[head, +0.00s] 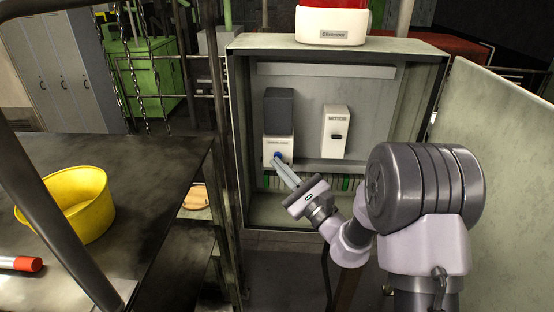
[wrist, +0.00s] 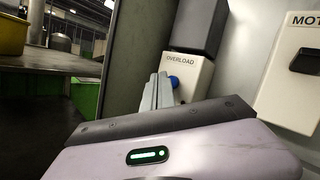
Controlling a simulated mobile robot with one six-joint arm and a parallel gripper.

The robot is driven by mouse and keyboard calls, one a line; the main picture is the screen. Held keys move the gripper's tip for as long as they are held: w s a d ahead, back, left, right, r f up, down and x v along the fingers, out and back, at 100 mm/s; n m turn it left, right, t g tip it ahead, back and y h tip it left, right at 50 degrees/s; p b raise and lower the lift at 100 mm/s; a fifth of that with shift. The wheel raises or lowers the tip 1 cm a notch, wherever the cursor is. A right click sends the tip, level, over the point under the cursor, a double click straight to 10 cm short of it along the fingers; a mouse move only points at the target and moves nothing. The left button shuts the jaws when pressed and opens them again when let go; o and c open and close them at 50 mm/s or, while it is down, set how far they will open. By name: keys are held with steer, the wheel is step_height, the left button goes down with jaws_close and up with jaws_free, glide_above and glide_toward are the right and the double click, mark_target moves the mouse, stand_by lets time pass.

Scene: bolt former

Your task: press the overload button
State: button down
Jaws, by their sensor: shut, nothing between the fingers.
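The overload button is a blue round knob (wrist: 173,82) on the front of a cream box labelled OVERLOAD (wrist: 197,70) in the wrist view. In the head view the blue button (head: 277,156) shows at the tip of my gripper (head: 279,163), inside the open grey cabinet. My gripper is shut and empty, its fingers pointing at the box. In the wrist view the fingertips (wrist: 160,80) stand just left of the button and partly cover it. I cannot tell whether they touch it.
A second cream box with a dark switch (head: 336,136) sits to the right in the cabinet (head: 408,100). The cabinet door (head: 490,150) stands open at right. A workbench (head: 150,160) with a yellow bowl (head: 88,207) is at left. A red-and-white unit (head: 332,26) tops the cabinet.

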steer(key=shift+s, duration=0.1)
steer(key=shift+s+a+b, duration=0.1)
steer(key=shift+s+b, duration=1.55)
steer(key=shift+s, duration=1.25)
steer(key=shift+s+a, duration=0.1)
